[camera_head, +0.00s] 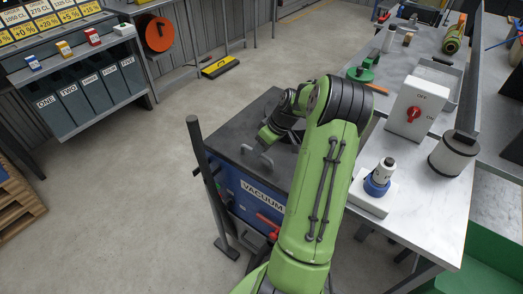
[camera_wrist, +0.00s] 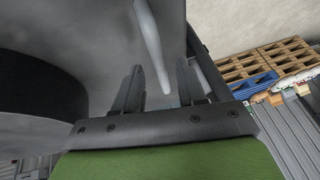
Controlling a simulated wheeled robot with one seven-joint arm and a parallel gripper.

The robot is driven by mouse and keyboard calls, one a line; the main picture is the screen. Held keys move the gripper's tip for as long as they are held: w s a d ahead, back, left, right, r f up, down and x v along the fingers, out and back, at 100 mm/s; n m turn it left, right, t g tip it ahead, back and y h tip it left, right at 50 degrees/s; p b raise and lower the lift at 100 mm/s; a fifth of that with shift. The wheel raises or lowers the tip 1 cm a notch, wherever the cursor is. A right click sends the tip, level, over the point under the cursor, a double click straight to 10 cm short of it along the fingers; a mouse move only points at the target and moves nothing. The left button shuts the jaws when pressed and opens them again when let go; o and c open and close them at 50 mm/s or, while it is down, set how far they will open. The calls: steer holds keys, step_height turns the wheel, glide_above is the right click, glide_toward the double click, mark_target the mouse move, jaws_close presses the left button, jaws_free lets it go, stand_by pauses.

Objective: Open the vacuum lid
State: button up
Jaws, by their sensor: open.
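The blue vacuum box (camera_head: 240,193) stands left of the workbench, with a "VACUUM" label and a red lever (camera_head: 268,226) on its front. Its dark grey lid (camera_head: 232,140) looks flat and shut. A light grey handle (camera_head: 255,162) stands up from the lid near its front. My gripper (camera_head: 264,146) is just above the lid beside the handle; my arm hides the lid's right part. In the wrist view, my gripper (camera_wrist: 160,85) has its two dark fingers apart. The pale handle bar (camera_wrist: 152,45) shows in the gap between them; contact cannot be told.
A dark upright post (camera_head: 207,180) stands at the box's front left corner. The workbench on the right holds a white switch box (camera_head: 416,108) and a blue-and-white fitting (camera_head: 380,178). Open floor lies to the left, before labelled bins (camera_head: 90,90).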

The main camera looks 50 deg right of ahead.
steer(key=shift+c, duration=0.4)
jaws_close()
